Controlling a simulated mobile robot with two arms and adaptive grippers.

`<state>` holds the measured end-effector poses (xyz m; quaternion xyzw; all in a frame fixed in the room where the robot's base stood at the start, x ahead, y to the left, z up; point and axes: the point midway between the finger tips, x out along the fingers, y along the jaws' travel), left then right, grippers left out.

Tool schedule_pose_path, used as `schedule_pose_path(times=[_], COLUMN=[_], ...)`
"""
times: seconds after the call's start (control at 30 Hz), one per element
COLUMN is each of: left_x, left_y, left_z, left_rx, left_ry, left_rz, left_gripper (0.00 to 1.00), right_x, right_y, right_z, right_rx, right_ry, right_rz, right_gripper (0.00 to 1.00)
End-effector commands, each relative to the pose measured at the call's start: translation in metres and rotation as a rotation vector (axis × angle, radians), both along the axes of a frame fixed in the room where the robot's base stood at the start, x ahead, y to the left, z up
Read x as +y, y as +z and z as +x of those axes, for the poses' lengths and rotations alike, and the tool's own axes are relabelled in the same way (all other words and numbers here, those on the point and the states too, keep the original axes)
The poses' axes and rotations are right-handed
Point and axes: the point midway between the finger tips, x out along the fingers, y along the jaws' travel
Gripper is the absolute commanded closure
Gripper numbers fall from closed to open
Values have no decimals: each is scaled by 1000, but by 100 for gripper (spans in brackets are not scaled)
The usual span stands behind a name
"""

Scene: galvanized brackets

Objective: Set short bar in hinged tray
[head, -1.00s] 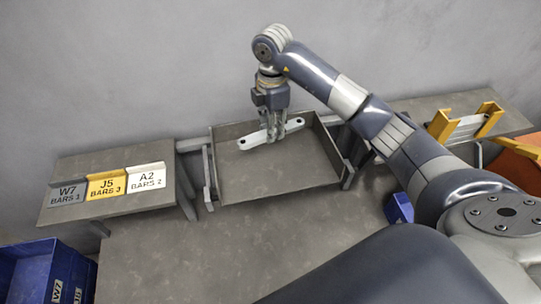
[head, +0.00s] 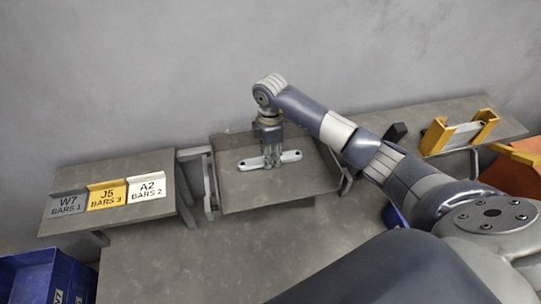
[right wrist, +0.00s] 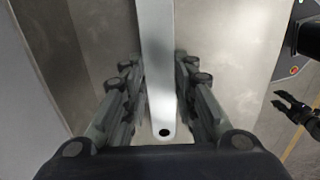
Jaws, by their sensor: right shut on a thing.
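The short bar (head: 291,156) is a pale metal strip with rounded ends and a hole near each end. My right gripper (head: 270,163) is shut across its middle, pointing down, over the grey hinged tray (head: 285,195). In the right wrist view the bar (right wrist: 156,40) runs lengthwise between the fingers (right wrist: 160,85), with a holed end towards the camera. The bar looks low over or on the tray floor; I cannot tell whether it touches. My left gripper (right wrist: 290,106) shows dark at the right edge of the wrist view, fingers apart and empty.
At left, a grey table carries W7 (head: 69,203), J5 (head: 106,194) and A2 (head: 146,188) label plates. A blue bin (head: 30,272) stands below it. At right, a yellow bracketed holder (head: 437,136) stands on another table near an orange bin (head: 516,165).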

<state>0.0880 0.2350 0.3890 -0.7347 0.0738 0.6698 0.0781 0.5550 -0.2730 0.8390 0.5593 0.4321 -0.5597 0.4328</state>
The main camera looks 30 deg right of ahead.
Motion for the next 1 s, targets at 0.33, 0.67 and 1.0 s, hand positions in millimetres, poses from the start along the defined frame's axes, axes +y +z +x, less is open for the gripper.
schedule_pose_path(times=[0.33,0.67,1.0], left_x=[1,1,1], left_y=[1,0,7], left_z=[0,0,0], left_rx=[0,1,1], left_ry=[1,1,0], left_rz=[1,1,1], left_gripper=[60,60,60], right_x=[0,0,0], right_y=[-10,-11,-3], right_z=[0,0,0], right_rx=[-1,0,-1], right_ry=[2,1,1], right_rz=[1,1,0], right_gripper=[100,54,54])
